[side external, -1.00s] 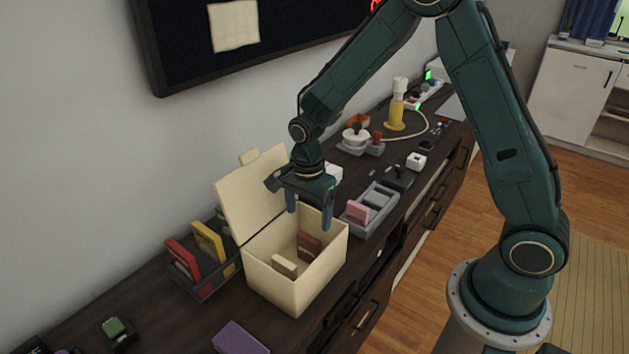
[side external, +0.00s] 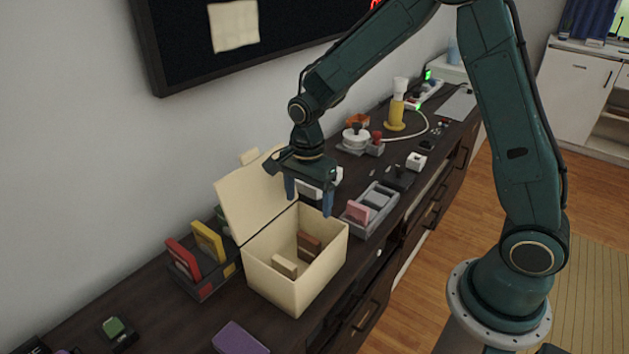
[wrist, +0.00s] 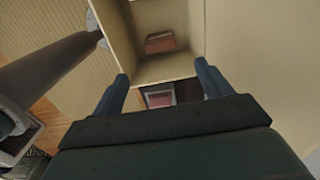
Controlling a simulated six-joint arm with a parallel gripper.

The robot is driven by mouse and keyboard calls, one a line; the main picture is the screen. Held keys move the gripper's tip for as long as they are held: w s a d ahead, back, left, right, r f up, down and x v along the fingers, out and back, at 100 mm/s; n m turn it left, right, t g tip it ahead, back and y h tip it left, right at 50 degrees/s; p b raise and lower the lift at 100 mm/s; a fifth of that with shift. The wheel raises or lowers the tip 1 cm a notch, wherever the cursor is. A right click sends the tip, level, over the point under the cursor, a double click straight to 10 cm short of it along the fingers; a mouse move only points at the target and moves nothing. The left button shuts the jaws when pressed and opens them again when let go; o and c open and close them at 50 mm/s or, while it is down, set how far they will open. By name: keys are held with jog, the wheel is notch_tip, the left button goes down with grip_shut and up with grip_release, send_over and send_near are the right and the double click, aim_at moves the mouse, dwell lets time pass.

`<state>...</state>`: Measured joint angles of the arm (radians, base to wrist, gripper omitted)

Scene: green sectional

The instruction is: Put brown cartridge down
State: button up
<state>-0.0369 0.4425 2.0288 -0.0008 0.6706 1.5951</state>
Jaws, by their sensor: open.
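The brown cartridge (side external: 309,244) stands inside the open cream box (side external: 290,289), by the wall farther from the side camera. It also shows in the wrist view as a reddish-brown block (wrist: 160,42) at the bottom of the box (wrist: 137,22). A cream block (side external: 285,265) stands beside it in the box. My gripper (side external: 308,205) is open and empty above the box, clear of its rim. In the wrist view the two blue fingers (wrist: 163,92) are spread with nothing held between them.
The box's raised lid (side external: 252,195) stands on its left. A dark rack (side external: 205,278) with red and yellow cartridges is left of the box. A grey tray (side external: 371,212) with a pink cartridge is to the right. A purple block (side external: 239,338) lies in front.

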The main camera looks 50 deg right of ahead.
jog(key=shift+r, duration=0.15)
jog(key=s+d+r+n+t, duration=0.1)
jog(key=s+r+n+t, duration=0.4)
jog(key=s+r+n, duration=1.2)
jog(key=s+r, duration=0.2)
jog(key=s, duration=0.3)
jog(key=shift+d+n+t, duration=0.25)
jog(key=shift+n+t, duration=0.05)
jog(key=shift+n, duration=0.1)
